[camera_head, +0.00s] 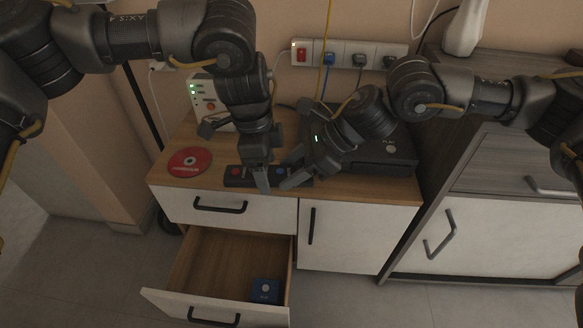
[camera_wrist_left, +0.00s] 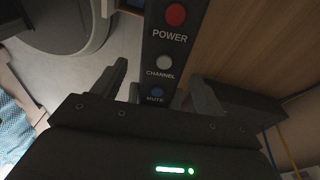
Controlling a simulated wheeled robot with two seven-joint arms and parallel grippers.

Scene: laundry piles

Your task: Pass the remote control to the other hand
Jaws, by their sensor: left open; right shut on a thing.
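The remote control (camera_head: 236,176) is a dark bar with a red button at its left end and a blue button farther right, level with the top of the cabinet. In the left wrist view the remote (camera_wrist_left: 165,45) shows a red POWER, a grey CHANNEL and a blue MUTE button. My right gripper (camera_head: 290,180) is shut on its right part; the fingers hide some of it. My left gripper (camera_head: 262,184) points down at its middle. In the wrist view the left gripper's fingers (camera_wrist_left: 158,88) stand open, one on each side of the remote.
A red disc (camera_head: 189,162) lies on the wooden cabinet top (camera_head: 180,183). A black box (camera_head: 385,152) stands behind my right gripper, and a white device (camera_head: 203,92) stands behind the left arm. The open lower drawer (camera_head: 215,262) holds a blue object (camera_head: 265,290).

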